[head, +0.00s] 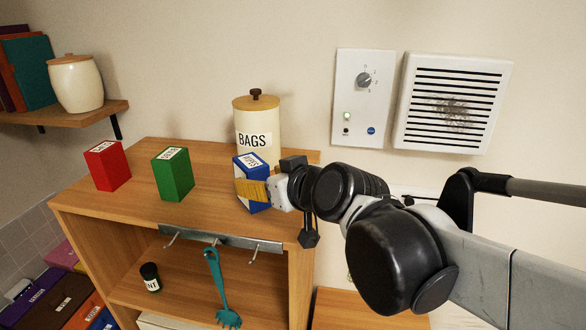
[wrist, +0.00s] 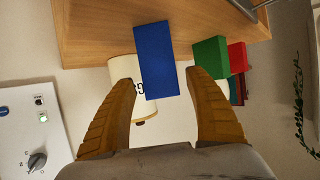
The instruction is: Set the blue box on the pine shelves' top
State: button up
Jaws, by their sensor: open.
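The blue box (head: 257,204) has a white label on its top. It stands upright on the pine shelves' top (head: 215,208), near the front right edge. My gripper (head: 252,189) reaches in from the right, with a yellow-brown finger across the box's side. In the wrist view, the open fingers (wrist: 159,79) lie on either side of the blue box (wrist: 155,58), with a gap showing beside each fingertip. The box's base is small in view, so exact contact with the top is hard to tell.
A red box (head: 108,167) and a green box (head: 173,175) stand to the left on the top. A BAGS canister (head: 257,118) stands close behind the blue box. Hooks with a teal utensil (head: 218,285) hang below the front edge. The top's left front is clear.

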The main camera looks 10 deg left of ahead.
jog(key=v, duration=0.7)
jog(key=s+d+f+m+g+h, duration=0.1)
jog(key=s+d+f+m+h, duration=0.1)
jog(key=d+f, duration=0.4)
jog(key=s+d+f+m+g+h, duration=0.1)
jog(key=s+d+f+m+h, duration=0.2)
jog(key=d, duration=0.9)
jog(key=s+d+f+m+g+h, duration=0.1)
jog(key=s+d+f+m+h, duration=0.2)
jog(key=s+d+f, duration=0.3)
jog(key=d+f+h, duration=0.1)
jog(key=d+f, duration=0.2)
jog(key=shift+s+f, duration=0.25)
notch_tip(320, 180, down, 38)
jog(key=b, duration=3.8)
jog(key=shift+r, duration=0.25)
